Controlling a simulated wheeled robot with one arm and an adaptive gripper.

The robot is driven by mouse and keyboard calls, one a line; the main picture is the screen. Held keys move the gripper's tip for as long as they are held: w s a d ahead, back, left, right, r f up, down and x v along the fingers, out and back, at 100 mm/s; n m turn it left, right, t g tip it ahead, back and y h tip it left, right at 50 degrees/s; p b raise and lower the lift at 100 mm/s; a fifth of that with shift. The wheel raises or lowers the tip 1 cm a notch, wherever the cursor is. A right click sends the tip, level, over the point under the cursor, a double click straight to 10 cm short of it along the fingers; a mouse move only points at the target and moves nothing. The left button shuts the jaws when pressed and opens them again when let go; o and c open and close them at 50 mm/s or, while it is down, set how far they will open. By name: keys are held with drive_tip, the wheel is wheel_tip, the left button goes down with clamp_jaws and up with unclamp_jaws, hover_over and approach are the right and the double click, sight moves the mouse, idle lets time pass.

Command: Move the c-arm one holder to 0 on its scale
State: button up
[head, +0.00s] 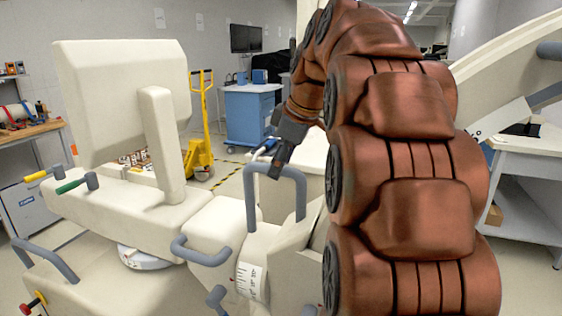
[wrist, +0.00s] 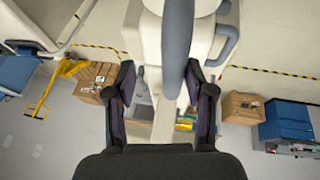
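The c-arm one is a cream machine (head: 150,230) with grey handles. A grey U-shaped handle (head: 290,170) stands on its holder (head: 222,222). A white scale strip with black marks (head: 250,281) wraps the round joint below it; the reading is too small to tell. My gripper (head: 276,163) is at the upper left of the U-shaped handle, pointing down. In the wrist view my gripper (wrist: 166,103) has its two fingers wide apart, with the grey handle (wrist: 178,45) running into the space between them. I cannot tell whether either finger touches it.
Another grey handle (head: 202,253) juts from the front. Green (head: 72,186) and yellow (head: 42,175) levers sit at the left. A yellow pallet jack (head: 200,145) and blue cart (head: 250,115) stand behind. Cardboard boxes (wrist: 243,108) lie on the floor. A large cream arm (head: 510,60) rises at right.

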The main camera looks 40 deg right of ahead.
drive_tip(key=shift+r, duration=0.15)
drive_tip(key=shift+v, duration=3.6)
drive_tip(key=shift+s, duration=0.1)
drive_tip(key=s+a+f+m+g+y+p, duration=0.1)
drive_tip(key=s+a+f+m+g+p, duration=0.25)
drive_tip(key=a+f, duration=1.05)
drive_tip(key=s+a+f+m+g, duration=0.1)
drive_tip(key=s+a+f, duration=0.1)
drive_tip(key=s+f, duration=0.3)
drive_tip(key=s+a+f+m+g+h+p, duration=0.1)
drive_tip(key=s+a+f, duration=0.2)
drive_tip(key=s, duration=0.4)
drive_tip(key=s+a+f+m+g, duration=0.1)
drive_tip(key=s+a+f, duration=0.1)
drive_tip(key=s+f, duration=0.4)
drive_tip(key=shift+s+a+f+p, duration=0.15)
drive_tip(key=shift+s+f+p, duration=0.1)
drive_tip(key=shift+f+p, duration=0.1)
